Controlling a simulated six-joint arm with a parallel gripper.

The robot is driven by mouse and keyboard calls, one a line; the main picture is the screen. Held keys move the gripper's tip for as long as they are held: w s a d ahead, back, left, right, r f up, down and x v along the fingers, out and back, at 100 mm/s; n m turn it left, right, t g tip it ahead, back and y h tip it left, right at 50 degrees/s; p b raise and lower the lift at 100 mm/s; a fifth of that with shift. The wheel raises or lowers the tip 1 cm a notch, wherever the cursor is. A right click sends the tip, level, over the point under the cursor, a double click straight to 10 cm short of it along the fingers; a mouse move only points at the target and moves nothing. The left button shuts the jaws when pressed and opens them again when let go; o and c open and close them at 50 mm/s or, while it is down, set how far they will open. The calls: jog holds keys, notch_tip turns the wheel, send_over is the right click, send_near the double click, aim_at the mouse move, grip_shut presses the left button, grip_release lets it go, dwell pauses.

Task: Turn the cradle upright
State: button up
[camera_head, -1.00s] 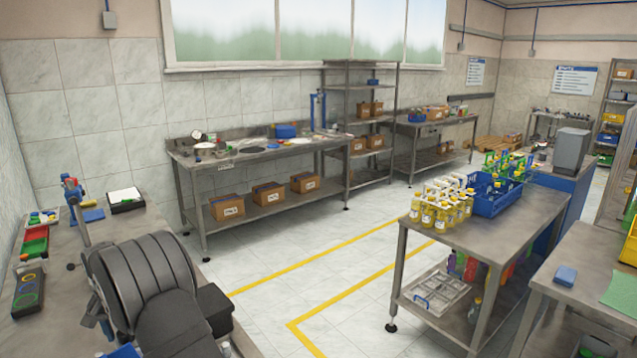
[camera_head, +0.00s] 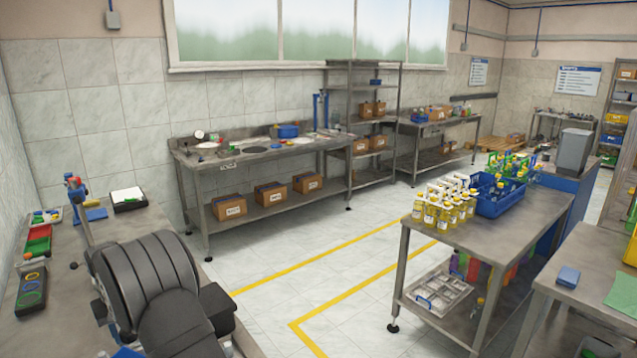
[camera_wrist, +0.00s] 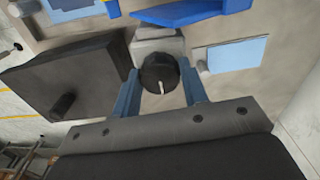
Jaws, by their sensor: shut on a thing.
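In the wrist view my gripper (camera_wrist: 159,73) has its two blue fingers on either side of a round black knob (camera_wrist: 159,88) and is shut on it. The knob carries a white pointer line, nearly straight up and down in the picture. It sits at the front of a light grey block (camera_wrist: 157,43). A blue angled part (camera_wrist: 190,13) lies just beyond the block, cut off by the top edge; it may be the cradle, and I cannot tell its tilt. In the head view my own arm hides the gripper and the knob.
In the wrist view a dark box (camera_wrist: 65,85) with a peg stands left of the fingers, and a light blue panel (camera_wrist: 232,54) lies to the right.

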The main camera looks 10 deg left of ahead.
jog(key=n, duration=0.3)
jog(key=shift+n, duration=0.4)
jog(key=o, duration=0.9)
jog(key=m, duration=0.9)
jog(key=shift+m, duration=0.4)
